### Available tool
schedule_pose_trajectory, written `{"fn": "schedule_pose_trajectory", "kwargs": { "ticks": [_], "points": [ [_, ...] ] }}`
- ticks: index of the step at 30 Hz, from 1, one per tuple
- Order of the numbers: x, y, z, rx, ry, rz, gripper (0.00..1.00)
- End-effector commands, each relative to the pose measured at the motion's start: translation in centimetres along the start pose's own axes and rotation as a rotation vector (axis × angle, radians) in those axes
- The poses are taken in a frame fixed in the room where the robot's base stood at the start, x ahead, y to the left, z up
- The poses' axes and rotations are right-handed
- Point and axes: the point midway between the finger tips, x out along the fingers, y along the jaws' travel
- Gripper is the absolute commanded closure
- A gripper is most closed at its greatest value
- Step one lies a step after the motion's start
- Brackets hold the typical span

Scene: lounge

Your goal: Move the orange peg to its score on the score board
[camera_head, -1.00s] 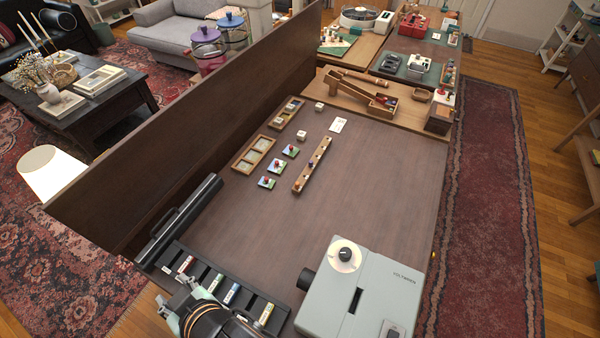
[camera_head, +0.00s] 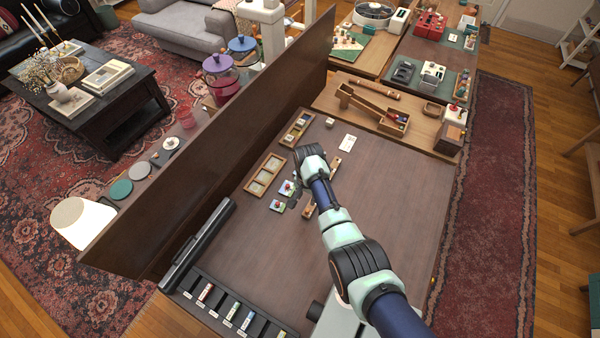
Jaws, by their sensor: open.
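The score board, a narrow wooden strip (camera_head: 308,210), lies on the brown table and is mostly hidden behind my arm. Only its near end and a bit of its far end show. The orange peg cannot be made out; the pegs on the strip are covered by my arm. My gripper (camera_head: 293,201) is small and dark in this view. It is open, at the left side of the strip, beside the small tiles with pegs (camera_head: 285,188). I cannot tell its height above the table or whether it touches anything.
A white card (camera_head: 348,142) lies beyond the strip. Wooden trays (camera_head: 265,174) lie left of the tiles, near the tall dark partition (camera_head: 240,130). A black slotted tray (camera_head: 205,290) is at the near left. The table right of my arm is clear.

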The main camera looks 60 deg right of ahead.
Motion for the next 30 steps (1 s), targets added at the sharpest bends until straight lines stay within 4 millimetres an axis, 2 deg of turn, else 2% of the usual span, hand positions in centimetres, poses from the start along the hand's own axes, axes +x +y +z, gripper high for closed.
{"fn": "schedule_pose_trajectory", "kwargs": {
  "ticks": [8,24,30],
  "points": [
    [1.1,0.0,0.1,-0.002,-0.001,0.001,0.58],
    [8.1,0.0,0.1,-0.004,0.000,0.001,0.58],
    [9.2,0.0,0.1,-0.004,0.000,0.000,0.58]
  ]
}}
